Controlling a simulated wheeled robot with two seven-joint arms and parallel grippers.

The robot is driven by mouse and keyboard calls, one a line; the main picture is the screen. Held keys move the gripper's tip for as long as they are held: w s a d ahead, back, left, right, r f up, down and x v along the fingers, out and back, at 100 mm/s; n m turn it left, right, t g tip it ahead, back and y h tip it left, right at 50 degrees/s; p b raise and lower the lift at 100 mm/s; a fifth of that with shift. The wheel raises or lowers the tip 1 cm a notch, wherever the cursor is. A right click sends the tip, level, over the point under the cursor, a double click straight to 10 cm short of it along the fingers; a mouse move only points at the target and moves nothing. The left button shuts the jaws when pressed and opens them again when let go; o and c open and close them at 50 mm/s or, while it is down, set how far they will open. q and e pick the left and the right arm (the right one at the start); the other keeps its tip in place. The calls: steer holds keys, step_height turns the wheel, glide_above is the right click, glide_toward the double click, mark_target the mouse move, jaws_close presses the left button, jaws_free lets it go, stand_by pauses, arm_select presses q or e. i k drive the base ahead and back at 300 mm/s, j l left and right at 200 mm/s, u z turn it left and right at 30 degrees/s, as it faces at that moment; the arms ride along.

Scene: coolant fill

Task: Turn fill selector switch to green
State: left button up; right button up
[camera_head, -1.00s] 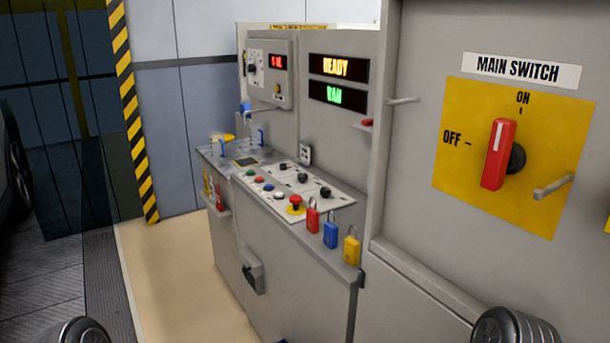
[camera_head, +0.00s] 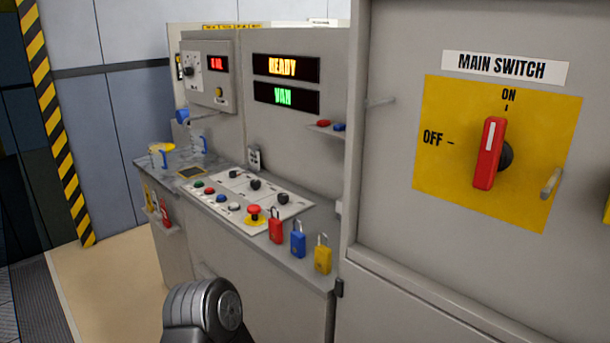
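The sloped control panel (camera_head: 245,196) on the grey cabinet carries several black knobs, coloured push buttons and a red emergency stop (camera_head: 254,213) on a yellow ring. Black knobs on it include ones at the back (camera_head: 234,174), in the middle (camera_head: 255,184) and at the right (camera_head: 283,198). I cannot tell which control is the fill selector; the labels are too small. Neither gripper shows; only a rounded grey part of my arm shows at the bottom.
Red (camera_head: 276,229), blue (camera_head: 298,243) and yellow (camera_head: 322,258) padlocks stand along the panel's front edge. Displays read READY (camera_head: 286,67) and VAN (camera_head: 286,97). A red main switch (camera_head: 489,153) points to ON at right. Jugs (camera_head: 158,155) stand on the far counter. Floor is clear at left.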

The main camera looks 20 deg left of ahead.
mark_target(255, 184)
steer(key=j+z, duration=0.25)
steer(key=j, duration=0.4)
steer(key=j+z, duration=0.2)
steer(key=j, duration=0.45)
steer(key=j+z, duration=0.25)
steer(key=j, duration=0.4)
steer(key=k+j+z, duration=0.2)
steer(key=j, duration=0.4)
steer(key=k+j, duration=0.1)
steer(key=j, duration=0.85)
steer(key=k+j, duration=0.15)
steer(key=j, duration=0.3)
